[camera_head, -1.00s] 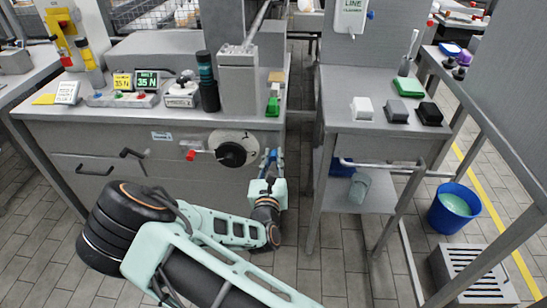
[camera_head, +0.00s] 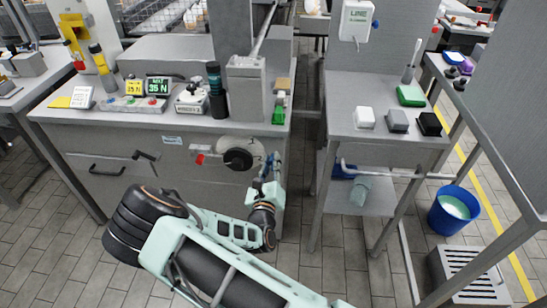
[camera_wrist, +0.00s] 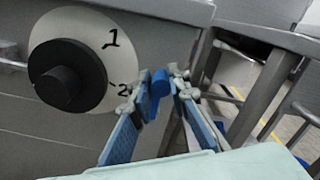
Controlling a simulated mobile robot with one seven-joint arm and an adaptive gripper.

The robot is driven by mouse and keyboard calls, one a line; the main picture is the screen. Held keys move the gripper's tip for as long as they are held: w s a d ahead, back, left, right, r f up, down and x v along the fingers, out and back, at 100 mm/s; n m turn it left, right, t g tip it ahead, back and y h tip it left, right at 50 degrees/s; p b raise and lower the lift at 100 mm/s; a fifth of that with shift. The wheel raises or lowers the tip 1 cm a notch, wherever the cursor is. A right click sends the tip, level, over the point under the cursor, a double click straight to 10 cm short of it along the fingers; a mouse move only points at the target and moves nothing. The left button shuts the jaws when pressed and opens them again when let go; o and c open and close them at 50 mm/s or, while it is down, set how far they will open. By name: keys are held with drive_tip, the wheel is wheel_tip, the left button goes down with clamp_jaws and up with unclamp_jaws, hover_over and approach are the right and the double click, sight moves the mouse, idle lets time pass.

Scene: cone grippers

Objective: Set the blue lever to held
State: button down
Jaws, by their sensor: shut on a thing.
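The blue lever (camera_wrist: 160,84) shows as a short blue cylinder between my fingertips in the wrist view. My gripper (camera_wrist: 161,91) is shut on it, with a finger on each side. In the head view my gripper (camera_head: 270,168) is at the right end of the grey cabinet front, just right of a round plate with a black knob (camera_head: 238,159). The wrist view shows this black knob (camera_wrist: 66,76) at left, on a pale disc marked 1 and 2. Most of the lever's base and any marks beside it are hidden by my fingers.
A red-tipped handle (camera_head: 200,159) sticks out left of the knob. A cabinet crank (camera_head: 146,156) is further left. A side table (camera_head: 375,88) stands to the right across a narrow gap, with a blue bucket (camera_head: 455,208) on the floor beyond.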

drive_tip(key=shift+d+f, duration=0.2)
drive_tip(key=shift+d, duration=0.05)
drive_tip(key=c, duration=1.9)
unclamp_jaws()
drive_tip(key=shift+o, duration=0.3)
drive_tip(key=shift+a, duration=0.1)
drive_tip(key=shift+r, duration=0.1)
drive_tip(key=shift+s, duration=0.1)
drive_tip(key=s, duration=1.1)
drive_tip(key=shift+s+a, duration=0.2)
drive_tip(key=shift+s, duration=0.2)
drive_tip(key=shift+c, duration=0.5)
